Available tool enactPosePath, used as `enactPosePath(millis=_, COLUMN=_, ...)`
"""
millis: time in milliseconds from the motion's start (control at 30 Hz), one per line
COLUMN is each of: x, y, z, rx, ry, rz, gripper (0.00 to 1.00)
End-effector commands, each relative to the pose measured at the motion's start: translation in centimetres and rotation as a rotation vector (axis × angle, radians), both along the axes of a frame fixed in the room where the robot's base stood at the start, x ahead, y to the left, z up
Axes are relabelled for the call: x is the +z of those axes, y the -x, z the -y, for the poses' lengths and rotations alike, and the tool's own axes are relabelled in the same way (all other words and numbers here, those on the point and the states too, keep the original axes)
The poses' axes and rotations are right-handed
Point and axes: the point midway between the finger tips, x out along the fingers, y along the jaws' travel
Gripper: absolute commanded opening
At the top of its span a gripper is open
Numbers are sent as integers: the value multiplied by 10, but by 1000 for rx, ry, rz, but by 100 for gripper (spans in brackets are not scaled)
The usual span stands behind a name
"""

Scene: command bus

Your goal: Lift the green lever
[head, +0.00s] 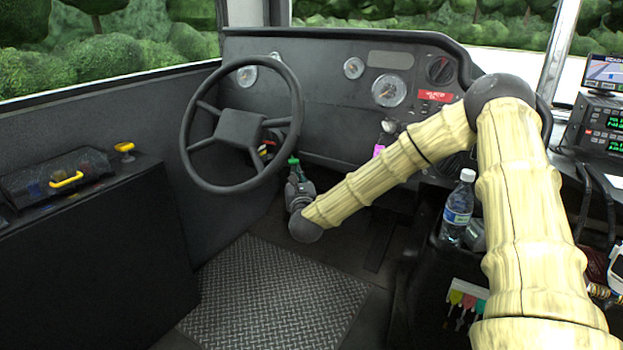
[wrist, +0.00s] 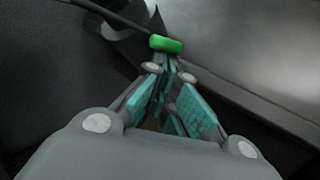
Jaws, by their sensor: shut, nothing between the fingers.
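The green lever (head: 294,161) shows in the head view as a small green tip, below and right of the steering wheel hub. In the wrist view the green lever (wrist: 166,44) is a short rounded green bar just beyond my fingertips. My gripper (head: 295,177) points up at it from below in the head view. In the wrist view my gripper (wrist: 167,70) has its teal-padded fingers together at the tips, with nothing held. The fingertips appear very close to the green bar; I cannot tell whether they touch it.
The steering wheel (head: 239,128) is close by on the left, and the dashboard (head: 330,120) rises behind. A water bottle (head: 458,208) stands right of my forearm. A side console with a yellow handle (head: 66,180) is at far left. The patterned floor plate (head: 270,295) is clear.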

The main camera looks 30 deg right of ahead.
Motion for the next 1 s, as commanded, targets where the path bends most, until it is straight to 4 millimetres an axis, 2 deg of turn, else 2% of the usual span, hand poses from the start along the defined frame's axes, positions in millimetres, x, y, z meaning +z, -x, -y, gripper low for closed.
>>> enactPosePath(millis=200, x=22, y=1, z=1, rx=-1, ry=-2, rz=2, gripper=0)
enactPosePath(millis=367, x=27, y=1, z=1, rx=-1, ry=1, rz=2, gripper=0)
enactPosePath(millis=767, x=26, y=1, z=1, rx=-1, ry=2, rz=2, gripper=0)
enactPosePath(millis=1000, x=9, y=4, z=-2, rx=1, ry=0, rz=1, gripper=0)
